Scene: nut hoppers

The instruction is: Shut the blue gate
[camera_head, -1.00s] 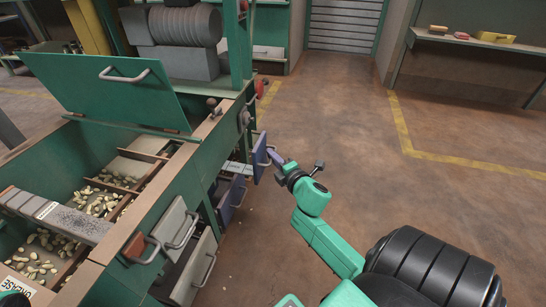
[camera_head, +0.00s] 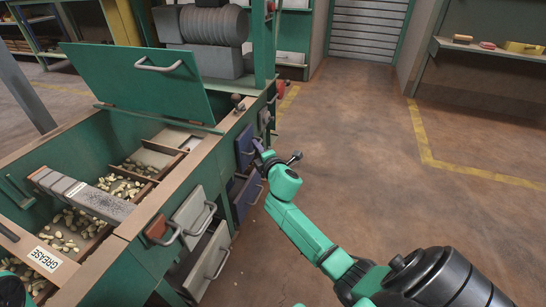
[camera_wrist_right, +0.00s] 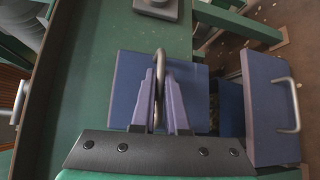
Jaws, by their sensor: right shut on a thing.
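The blue gate (camera_head: 243,148) is a small upright panel on the side of the green hopper bench, close against its wall. I cannot tell if a thin gap is left. In the right wrist view the gate (camera_wrist_right: 128,88) lies in front of the green wall, with its metal bar handle (camera_wrist_right: 159,62) between my fingers. My right gripper (camera_head: 260,148) is shut on that handle; its purple fingers (camera_wrist_right: 160,95) stand on either side of the bar. My left gripper is not in view.
A second blue panel with a handle (camera_head: 248,196) sits below, standing out from the bench; it also shows in the wrist view (camera_wrist_right: 270,105). Grey gates (camera_head: 194,218) stand nearer. The green lid (camera_head: 140,85) is raised. The floor to the right is clear.

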